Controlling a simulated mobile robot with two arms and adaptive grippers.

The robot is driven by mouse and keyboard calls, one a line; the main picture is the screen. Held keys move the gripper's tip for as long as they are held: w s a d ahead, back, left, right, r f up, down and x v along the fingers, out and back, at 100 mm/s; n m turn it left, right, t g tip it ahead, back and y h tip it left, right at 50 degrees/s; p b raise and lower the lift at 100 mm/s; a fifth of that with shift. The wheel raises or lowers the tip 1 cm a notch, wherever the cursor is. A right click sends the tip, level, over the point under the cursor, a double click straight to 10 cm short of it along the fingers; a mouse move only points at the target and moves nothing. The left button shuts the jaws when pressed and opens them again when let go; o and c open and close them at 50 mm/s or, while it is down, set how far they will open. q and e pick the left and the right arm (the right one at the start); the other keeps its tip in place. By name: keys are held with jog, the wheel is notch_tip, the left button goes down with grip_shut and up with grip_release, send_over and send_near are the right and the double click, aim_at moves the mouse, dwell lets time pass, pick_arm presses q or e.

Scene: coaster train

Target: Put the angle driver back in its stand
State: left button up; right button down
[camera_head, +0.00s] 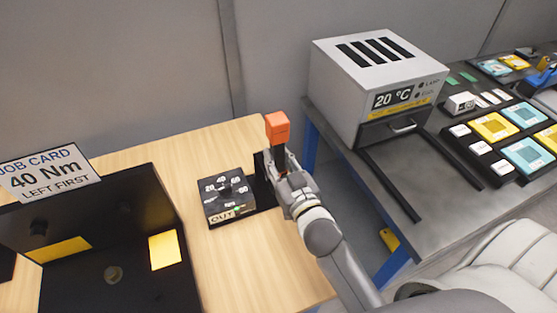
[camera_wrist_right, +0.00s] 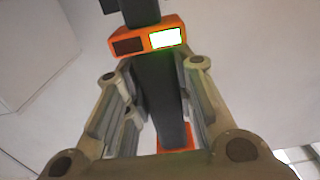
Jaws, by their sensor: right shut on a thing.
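The angle driver (camera_head: 277,128) has an orange block on top in the head view. In the right wrist view it (camera_wrist_right: 155,95) is a black body with an orange collar, one dark window and one lit window. My right gripper (camera_head: 277,160) is shut on its black body, with fingers on both sides. A black base (camera_head: 262,194), which looks like the stand, lies below and behind my gripper. My gripper and wrist hide much of it, so I cannot tell whether the driver touches it. My left gripper is not in view.
A dial box (camera_head: 228,209) marked OUT stands left of the black base. A black fixture (camera_head: 180,215) and a job card (camera_head: 50,172) reading 40 Nm, LEFT FIRST are further left. A grey oven (camera_head: 345,80) stands on the right bench. Bare wood (camera_head: 250,265) lies in front.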

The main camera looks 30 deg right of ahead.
jog(key=shift+w+d+r, duration=0.1)
jog(key=shift+w+r, duration=0.05)
jog(key=shift+w, duration=0.75)
jog(key=shift+w+r, duration=0.15)
jog(key=shift+w, duration=0.75)
jog(key=shift+p, duration=0.3)
jog(key=shift+f+b, duration=0.6)
jog(key=shift+f, duration=0.2)
dwell(1.1)
jog(key=c, duration=1.2)
grip_release()
jog(key=shift+s, duration=0.1)
jog(key=shift+o, duration=0.3)
jog(key=shift+f, duration=0.15)
jog(key=shift+f, duration=0.3)
jog(key=s, duration=1.2)
jog(key=shift+a+r, duration=0.25)
jog(key=shift+r, duration=0.1)
